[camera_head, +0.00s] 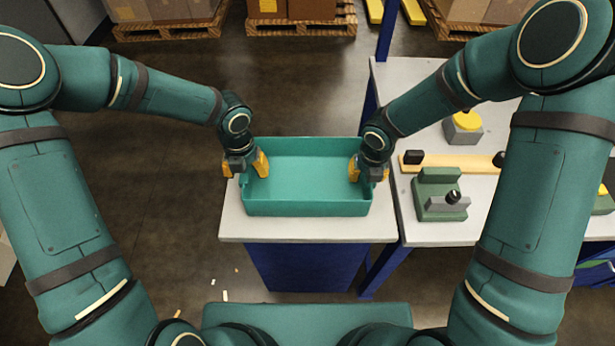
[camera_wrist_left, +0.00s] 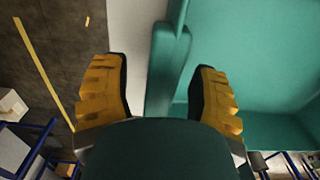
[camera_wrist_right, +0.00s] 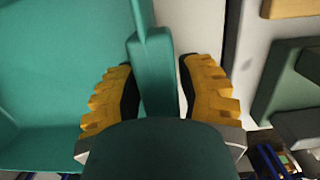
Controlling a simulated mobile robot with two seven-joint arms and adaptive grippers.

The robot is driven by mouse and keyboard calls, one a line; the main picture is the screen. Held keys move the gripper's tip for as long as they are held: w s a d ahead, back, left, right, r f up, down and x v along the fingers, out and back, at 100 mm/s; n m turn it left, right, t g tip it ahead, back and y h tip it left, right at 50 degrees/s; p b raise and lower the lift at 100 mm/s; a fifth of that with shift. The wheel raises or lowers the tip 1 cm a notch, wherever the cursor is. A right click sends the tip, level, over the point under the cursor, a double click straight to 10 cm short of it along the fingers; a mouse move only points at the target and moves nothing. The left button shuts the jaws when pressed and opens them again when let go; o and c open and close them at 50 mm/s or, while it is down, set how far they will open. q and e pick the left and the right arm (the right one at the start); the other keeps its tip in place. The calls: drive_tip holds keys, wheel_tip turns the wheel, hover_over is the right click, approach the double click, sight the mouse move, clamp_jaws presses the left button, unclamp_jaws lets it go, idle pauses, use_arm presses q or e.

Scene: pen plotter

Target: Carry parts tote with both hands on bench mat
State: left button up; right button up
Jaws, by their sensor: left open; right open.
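The teal parts tote (camera_head: 306,208) is an open, empty box on a light-topped stand (camera_head: 300,229). My left gripper (camera_head: 246,166) is at its left wall, with yellow fingers open. In the left wrist view, the fingers (camera_wrist_left: 160,92) stand on either side of the tote's side handle (camera_wrist_left: 168,65), with gaps on both sides. My right gripper (camera_head: 368,169) is at the right wall, also open. In the right wrist view, its fingers (camera_wrist_right: 160,90) straddle the other handle (camera_wrist_right: 152,70). The bench mat is not clearly identifiable.
To the right is a bench (camera_head: 425,228) holding a green fixture (camera_head: 436,195), a yellow bar (camera_head: 450,161) and a grey block with a yellow top (camera_head: 462,128). Pallets with boxes (camera_head: 300,18) stand at the back. Open floor lies left of the stand.

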use_arm(q)
drive_tip(key=shift+f, duration=0.2)
use_arm(e)
drive_tip(key=shift+f, duration=0.15)
use_arm(q)
drive_tip(key=c, duration=0.8)
use_arm(e)
clamp_jaws()
use_arm(q)
clamp_jaws()
drive_tip(key=shift+r, duration=0.1)
